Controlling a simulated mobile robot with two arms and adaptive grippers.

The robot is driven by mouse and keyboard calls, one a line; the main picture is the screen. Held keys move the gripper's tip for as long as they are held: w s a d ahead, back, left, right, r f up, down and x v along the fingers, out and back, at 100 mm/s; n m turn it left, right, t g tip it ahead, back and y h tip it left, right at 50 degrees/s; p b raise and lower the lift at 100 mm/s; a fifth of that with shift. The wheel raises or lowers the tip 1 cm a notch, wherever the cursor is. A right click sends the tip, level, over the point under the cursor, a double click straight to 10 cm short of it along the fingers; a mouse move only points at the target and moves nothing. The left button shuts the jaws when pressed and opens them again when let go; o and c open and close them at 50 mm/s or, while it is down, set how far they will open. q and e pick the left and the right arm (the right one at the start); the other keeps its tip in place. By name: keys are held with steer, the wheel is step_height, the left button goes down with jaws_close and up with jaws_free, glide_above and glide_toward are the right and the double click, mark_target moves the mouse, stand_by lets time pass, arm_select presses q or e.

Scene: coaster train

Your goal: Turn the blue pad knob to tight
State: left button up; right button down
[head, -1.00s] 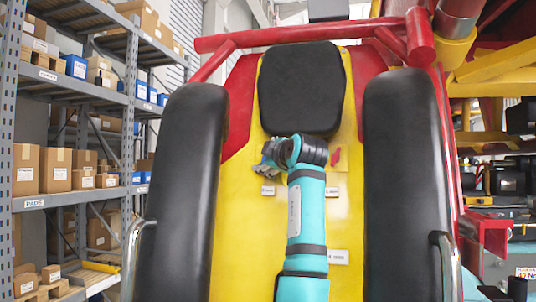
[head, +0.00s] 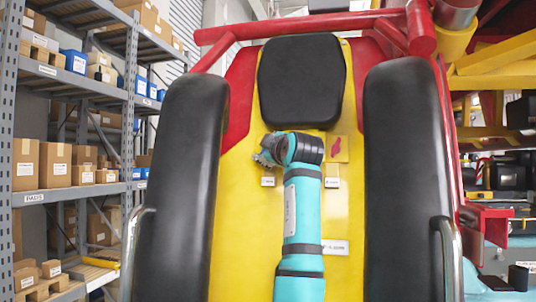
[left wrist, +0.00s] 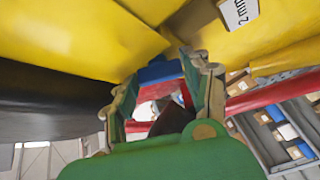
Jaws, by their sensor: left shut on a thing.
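The yellow seat back (head: 230,240) carries the pad knobs below a black head pad (head: 302,82). My left gripper (head: 265,157) reaches the panel just below and left of that pad. In the left wrist view its two fingers (left wrist: 165,88) are closed around a blue piece (left wrist: 158,73), which appears to be the blue pad knob, against the yellow surface. In the head view that knob is hidden behind the gripper, so its setting cannot be read. A red knob (head: 337,147) shows to the right of my wrist. My right gripper is not in view.
Black padded restraints stand left (head: 180,190) and right (head: 410,180) of my arm. White labels (head: 268,181) sit under the knobs, and a larger one (head: 335,247) is lower down. Shelves with boxes (head: 58,165) are at the far left.

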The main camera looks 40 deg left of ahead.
arm_select(q)
steer(key=shift+s+a+f+m+t+h+b, duration=0.15)
steer(key=shift+m+t+h+b, duration=1.1)
steer(key=shift+m, duration=1.8)
steer(key=shift+a+f+m+t+h+b, duration=0.2)
steer(key=shift+m+t+h+b, duration=0.35)
steer(key=shift+m+t+b, duration=1.45)
steer(key=shift+s+a+f+m+t+h+b, duration=0.15)
steer(key=shift+m+t+h+b, duration=1.2)
steer(key=shift+m, duration=2.7)
steer(key=shift+t+y+p, duration=0.35)
steer(key=shift+t+p, duration=0.25)
steer(key=o, duration=0.8)
steer(key=shift+o, duration=0.4)
steer(key=shift+r, duration=0.1)
steer(key=shift+s+d, duration=0.1)
